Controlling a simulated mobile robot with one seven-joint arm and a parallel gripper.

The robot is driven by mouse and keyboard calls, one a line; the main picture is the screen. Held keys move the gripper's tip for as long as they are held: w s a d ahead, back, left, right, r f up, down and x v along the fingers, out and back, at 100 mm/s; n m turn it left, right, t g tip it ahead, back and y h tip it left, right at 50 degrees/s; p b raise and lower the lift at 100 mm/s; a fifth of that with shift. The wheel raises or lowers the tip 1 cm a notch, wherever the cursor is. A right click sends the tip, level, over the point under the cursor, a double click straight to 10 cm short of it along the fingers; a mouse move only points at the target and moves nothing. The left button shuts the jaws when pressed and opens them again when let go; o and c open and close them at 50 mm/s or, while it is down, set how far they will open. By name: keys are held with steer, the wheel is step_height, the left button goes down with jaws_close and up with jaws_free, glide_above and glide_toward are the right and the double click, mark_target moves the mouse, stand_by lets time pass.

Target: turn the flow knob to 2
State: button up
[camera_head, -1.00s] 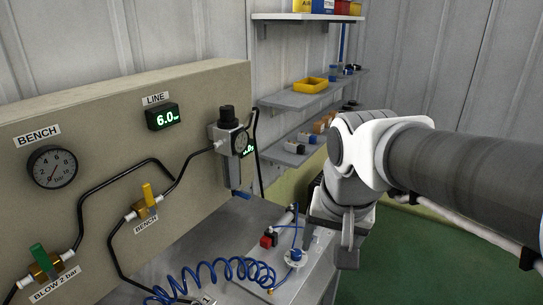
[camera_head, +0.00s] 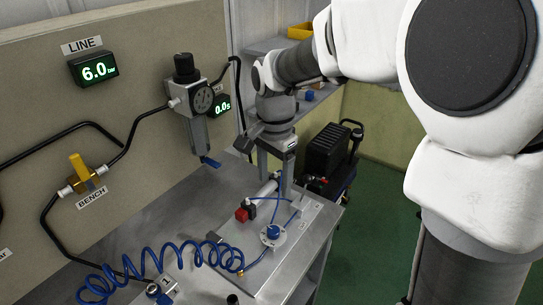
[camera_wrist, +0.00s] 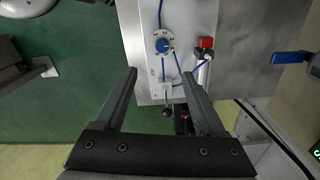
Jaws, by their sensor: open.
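The flow knob (camera_head: 273,232) is a small blue knob on a round white dial, set on a grey plate on the bench top. It also shows in the wrist view (camera_wrist: 162,45), beyond the fingertips, with marks around it too small to read. My gripper (camera_head: 275,184) is open and empty, pointing down behind the knob near the plate's far end. In the wrist view my gripper (camera_wrist: 160,74) has its two fingers spread apart, with the knob roughly in line with the gap. Nothing touches the knob.
A red block (camera_head: 243,214) and a cylinder stand beside the knob, with thin blue tubes. A coiled blue hose (camera_head: 170,252) lies at the front left. The regulator (camera_head: 194,100) hangs on the panel at left. A dark compressor (camera_head: 326,150) stands beyond the bench.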

mark_target(273, 230)
steer(key=f, duration=0.6)
steer(key=f+b, duration=0.1)
steer(key=f, duration=0.5)
steer(key=w+f, duration=0.1)
steer(key=f, duration=0.5)
steer(key=shift+a+b, duration=0.1)
steer(key=shift+b, duration=0.2)
jaws_close()
